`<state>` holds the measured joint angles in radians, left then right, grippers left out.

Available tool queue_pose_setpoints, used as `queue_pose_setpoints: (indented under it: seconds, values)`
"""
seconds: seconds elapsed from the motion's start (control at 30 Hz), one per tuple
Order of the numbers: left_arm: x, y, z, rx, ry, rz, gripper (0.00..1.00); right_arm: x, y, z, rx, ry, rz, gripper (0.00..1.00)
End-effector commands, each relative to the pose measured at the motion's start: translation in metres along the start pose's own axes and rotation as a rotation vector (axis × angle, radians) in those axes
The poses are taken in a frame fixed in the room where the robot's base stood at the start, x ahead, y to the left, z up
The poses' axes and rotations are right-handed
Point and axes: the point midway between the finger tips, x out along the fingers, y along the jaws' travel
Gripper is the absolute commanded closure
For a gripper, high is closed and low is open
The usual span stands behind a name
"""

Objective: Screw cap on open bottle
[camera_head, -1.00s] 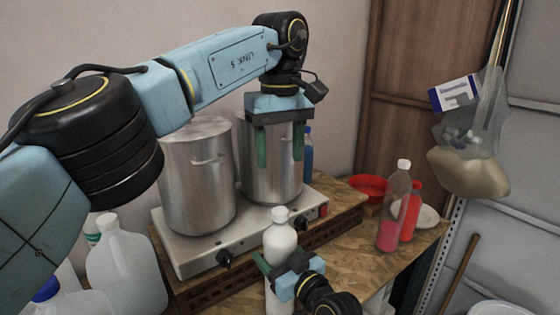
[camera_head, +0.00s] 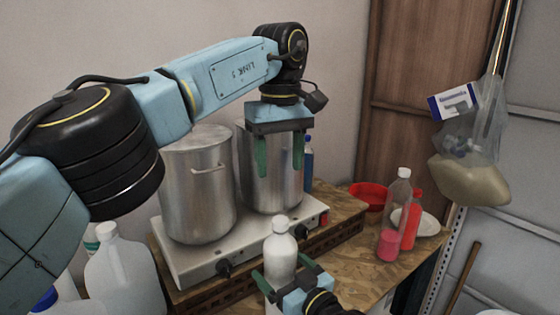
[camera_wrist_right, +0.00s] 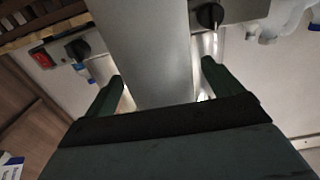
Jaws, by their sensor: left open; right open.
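A white bottle (camera_head: 281,256) with a white top (camera_head: 280,224) stands upright in front of the stove in the head view. My right gripper (camera_head: 284,273) is open around its body, one green finger on each side. In the right wrist view the pale bottle (camera_wrist_right: 145,45) fills the space between the open fingers (camera_wrist_right: 160,88); contact cannot be told. My left gripper (camera_head: 278,157) is open and empty, fingers pointing down, in front of the right pot and higher than the bottle. Whether the white top is a separate cap cannot be told.
Two steel pots (camera_head: 198,190) stand on the stove (camera_head: 190,265). A clear bottle with pink liquid (camera_head: 393,218), a red bottle (camera_head: 412,222) and a red bowl (camera_head: 368,196) are at right. White jugs (camera_head: 122,265) are at lower left. A bag (camera_head: 470,160) hangs at right.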

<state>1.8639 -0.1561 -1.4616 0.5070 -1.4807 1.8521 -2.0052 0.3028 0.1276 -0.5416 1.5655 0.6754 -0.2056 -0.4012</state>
Motion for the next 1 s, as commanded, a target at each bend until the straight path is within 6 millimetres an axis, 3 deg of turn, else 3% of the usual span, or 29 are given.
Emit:
queue_pose_setpoints:
  seconds: [0.3, 0.5, 0.7, 1.0]
  values:
    - [0.004, 0.000, 0.000, 0.000, 0.000, 0.000, 0.45, -0.067, 0.000, 0.003, -0.002, -0.004, 0.000, 0.08]
    - [0.007, 0.000, 0.000, 0.000, 0.000, 0.000, 0.45, -0.098, 0.000, 0.002, -0.002, -0.002, 0.000, 0.08]
    - [0.008, 0.000, 0.000, 0.000, 0.000, 0.000, 0.45, -0.110, 0.000, 0.001, -0.001, -0.002, 0.000, 0.08]
    - [0.008, 0.000, 0.000, 0.000, 0.000, 0.000, 0.45, -0.111, 0.000, 0.000, -0.001, -0.001, 0.000, 0.08]
